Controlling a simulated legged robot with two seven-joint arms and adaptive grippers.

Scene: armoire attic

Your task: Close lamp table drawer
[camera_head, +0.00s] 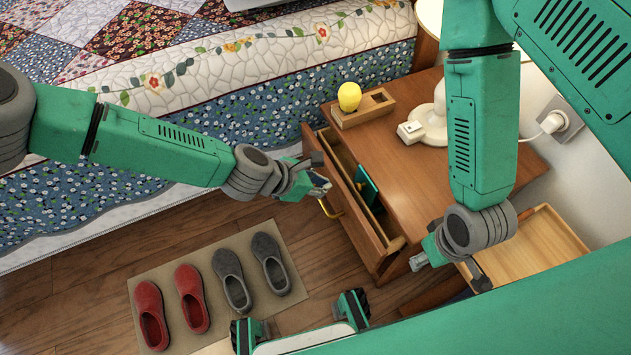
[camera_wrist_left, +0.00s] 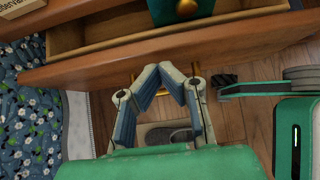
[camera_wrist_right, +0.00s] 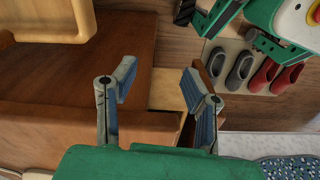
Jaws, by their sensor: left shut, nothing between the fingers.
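The wooden lamp table (camera_head: 400,180) has its drawer (camera_head: 341,202) pulled open, with a teal object (camera_head: 367,186) inside. The drawer front (camera_wrist_left: 150,62) spans the left wrist view. A brass handle (camera_head: 331,208) is on the front, partly hidden by my left fingers in the left wrist view. My left gripper (camera_head: 320,184) is shut and empty, close to the drawer front near the handle; I cannot tell if it touches. My right gripper (camera_wrist_right: 158,84) is open with nothing between its fingers, beside the table's near end. It also shows in the head view (camera_head: 448,272).
A white lamp base (camera_head: 430,122) and a wooden holder with a yellow bulb-like object (camera_head: 349,97) stand on the tabletop. The quilted bed (camera_head: 200,90) is at the left. Red and grey shoes (camera_head: 232,281) lie on a mat. A wooden tray (camera_head: 540,245) sits right of the table.

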